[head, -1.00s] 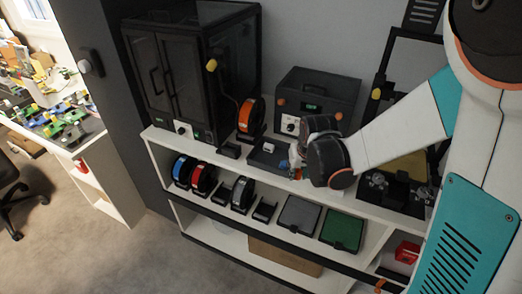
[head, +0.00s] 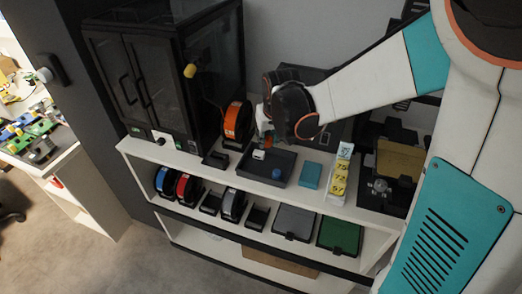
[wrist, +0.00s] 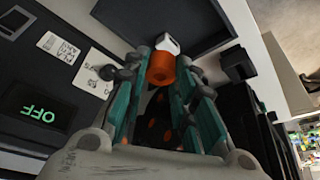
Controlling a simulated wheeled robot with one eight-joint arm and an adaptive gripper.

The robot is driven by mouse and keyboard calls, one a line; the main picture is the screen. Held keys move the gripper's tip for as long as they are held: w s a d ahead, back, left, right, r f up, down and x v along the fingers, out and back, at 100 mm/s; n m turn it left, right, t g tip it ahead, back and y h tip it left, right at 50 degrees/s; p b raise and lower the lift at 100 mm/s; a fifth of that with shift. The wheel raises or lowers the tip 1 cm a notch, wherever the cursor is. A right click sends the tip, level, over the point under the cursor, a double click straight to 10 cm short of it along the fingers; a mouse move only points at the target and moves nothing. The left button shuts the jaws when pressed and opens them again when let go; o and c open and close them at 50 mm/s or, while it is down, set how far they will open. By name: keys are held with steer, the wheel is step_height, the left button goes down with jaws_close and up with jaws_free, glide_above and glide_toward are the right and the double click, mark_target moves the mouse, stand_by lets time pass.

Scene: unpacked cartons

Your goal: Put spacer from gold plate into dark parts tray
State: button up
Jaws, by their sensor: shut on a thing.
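My gripper (head: 265,136) is over the back part of the dark parts tray (head: 240,170) on the shelf top. In the wrist view its teal fingers (wrist: 162,75) are closed on the orange spacer (wrist: 161,69), a short cylinder. The spacer shows as a small orange spot under the gripper in the head view (head: 267,142). The tray fills the top of the wrist view (wrist: 185,14), with a white part (wrist: 168,43) just beyond the spacer. Whether spacer and white part touch, I cannot tell. The gold plate (head: 399,160) is at the right, with no spacer visible on it.
A blue part (head: 277,173) lies in the tray. An orange spool (head: 238,121) and a black cabinet (head: 145,85) stand left. A blue box (head: 310,175) and yellow labelled boxes (head: 338,182) stand right. A dark unit reading OFF (wrist: 38,112) is close behind the gripper.

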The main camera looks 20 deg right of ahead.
step_height(320, 180, down, 10)
steer(key=b, duration=0.3)
steer(key=shift+f, duration=0.1)
steer(key=o, duration=0.8)
steer(key=shift+f, duration=0.1)
steer(key=p+v, duration=0.4)
steer(key=v, duration=0.9)
steer(key=s+r+t, duration=0.1)
steer(key=s+r, duration=0.3)
steer(key=s, duration=0.5)
steer(key=s+r+t, duration=0.1)
steer(key=s+r, duration=0.4)
steer(key=s, duration=0.4)
steer(key=shift+d+t, duration=0.15)
steer(key=shift+t, duration=0.25)
